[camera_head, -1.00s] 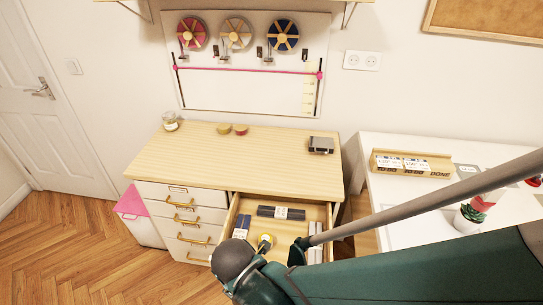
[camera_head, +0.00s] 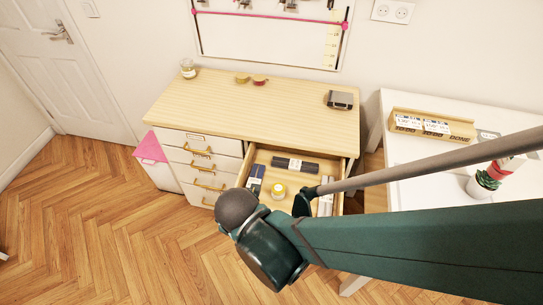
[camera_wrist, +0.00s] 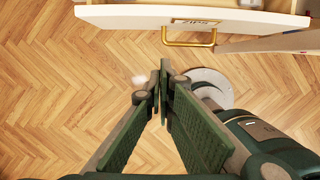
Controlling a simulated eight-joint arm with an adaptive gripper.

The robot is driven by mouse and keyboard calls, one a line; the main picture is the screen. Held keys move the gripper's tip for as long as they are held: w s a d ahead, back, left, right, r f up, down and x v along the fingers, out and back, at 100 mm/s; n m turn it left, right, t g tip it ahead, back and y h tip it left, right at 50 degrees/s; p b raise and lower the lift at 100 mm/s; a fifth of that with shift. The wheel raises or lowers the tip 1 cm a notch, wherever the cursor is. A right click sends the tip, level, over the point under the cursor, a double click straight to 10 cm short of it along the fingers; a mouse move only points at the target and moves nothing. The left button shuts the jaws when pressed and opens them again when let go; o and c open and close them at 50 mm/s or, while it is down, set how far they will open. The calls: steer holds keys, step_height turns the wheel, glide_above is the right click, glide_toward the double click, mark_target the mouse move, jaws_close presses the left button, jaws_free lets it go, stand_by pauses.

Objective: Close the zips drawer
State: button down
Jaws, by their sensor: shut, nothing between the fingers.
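The zips drawer stands pulled out of the wooden-topped cabinet in the head view (camera_head: 293,182). Its white front, with a label reading ZIPS, crosses the top of the wrist view (camera_wrist: 120,15). Its brass handle (camera_wrist: 188,41) hangs below the label. My gripper (camera_wrist: 161,68) is shut and empty, a little below and left of the handle in the wrist picture and apart from it.
Dark packets (camera_head: 295,165) and a round yellow-and-white item (camera_head: 279,191) lie in the drawer. A column of shut drawers (camera_head: 207,175) is to its left. A white table (camera_head: 400,180) with a wooden tray (camera_head: 430,125) stands at the right. Wooden floor (camera_head: 140,250) is open in front.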

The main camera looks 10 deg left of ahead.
steer(key=w+f+b, duration=0.4)
steer(key=w+f, duration=0.2)
steer(key=f, duration=0.3)
steer(key=shift+w+f, duration=0.2)
steer(key=shift+f, duration=0.05)
stand_by(0.7)
steer(key=shift+w, duration=0.2)
steer(key=b, duration=0.2)
glide_above(276, 180)
steer(key=w, duration=0.1)
steer(key=shift+w+d, duration=0.1)
steer(key=shift+w, duration=0.1)
stand_by(0.4)
steer(key=shift+s, duration=0.15)
stand_by(0.3)
steer(key=shift+s, duration=0.55)
steer(key=s, duration=0.3)
steer(key=shift+r, duration=0.2)
steer(key=p+v, duration=0.3)
steer(key=v, duration=0.6)
steer(key=shift+r, duration=0.3)
